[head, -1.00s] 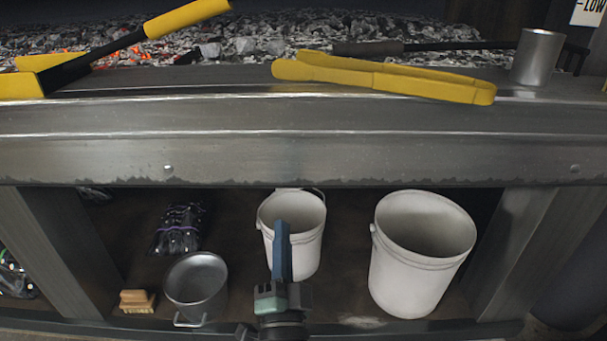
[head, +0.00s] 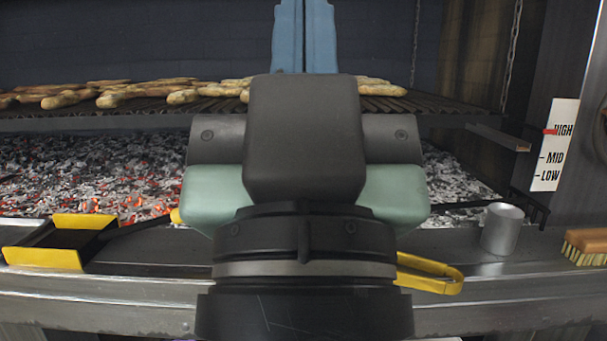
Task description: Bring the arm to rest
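My gripper (head: 304,35) stands upright in the middle of the head view, close to the camera. Its two blue fingers point up, side by side with hardly a gap, and look shut with nothing between them. The tips run to the top edge of the picture. My gripper's dark and pale green body hides the middle of the grill and part of the front ledge. No contact with anything around it shows.
Several sausages (head: 120,97) lie on the grate (head: 440,108) above glowing coals (head: 90,180). A height sign (head: 553,145) hangs at right.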

